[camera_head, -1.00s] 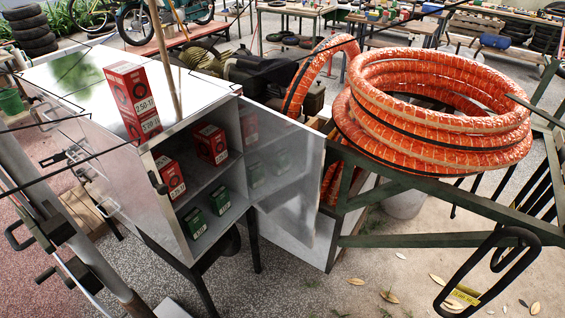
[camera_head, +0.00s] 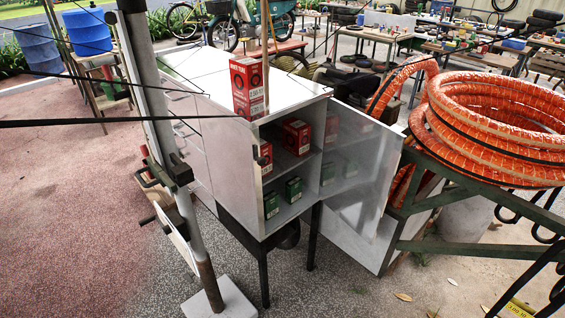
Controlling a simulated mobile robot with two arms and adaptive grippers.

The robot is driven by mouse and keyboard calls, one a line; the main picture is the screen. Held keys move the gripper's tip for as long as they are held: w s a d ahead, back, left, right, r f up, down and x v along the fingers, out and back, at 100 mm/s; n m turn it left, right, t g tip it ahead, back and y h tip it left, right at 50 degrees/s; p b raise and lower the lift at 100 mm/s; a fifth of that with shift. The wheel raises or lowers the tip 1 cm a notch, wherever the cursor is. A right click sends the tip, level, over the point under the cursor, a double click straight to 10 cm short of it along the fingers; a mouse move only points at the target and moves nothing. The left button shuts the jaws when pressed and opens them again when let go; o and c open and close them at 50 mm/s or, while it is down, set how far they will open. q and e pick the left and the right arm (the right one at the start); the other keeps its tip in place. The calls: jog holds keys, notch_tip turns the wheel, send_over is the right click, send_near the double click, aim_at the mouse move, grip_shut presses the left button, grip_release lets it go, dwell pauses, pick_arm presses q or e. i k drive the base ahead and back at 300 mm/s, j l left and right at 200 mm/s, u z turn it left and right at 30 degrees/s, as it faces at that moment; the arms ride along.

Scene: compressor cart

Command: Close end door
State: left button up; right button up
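The end door (camera_head: 372,185) is a pale metal panel on the right side of the opening of a metal cabinet (camera_head: 228,170). It stands open, swung out to the right, and shows faint reflections of the boxes. Inside the cabinet are red boxes (camera_head: 296,137) on the upper shelf and green boxes (camera_head: 293,190) on the lower one. Neither of my grippers is in view.
A red box (camera_head: 247,88) stands on the cabinet top. A green frame with a coiled orange hose (camera_head: 490,135) is close beside the door on the right. A metal stand (camera_head: 165,150) with a pale base (camera_head: 222,300) is at front left. Red ground lies open at left.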

aim_at(361, 154)
jog(key=l+u, duration=0.95)
jog(key=k+l+u, duration=0.2)
jog(key=l+u, duration=0.25)
jog(key=l, duration=0.15)
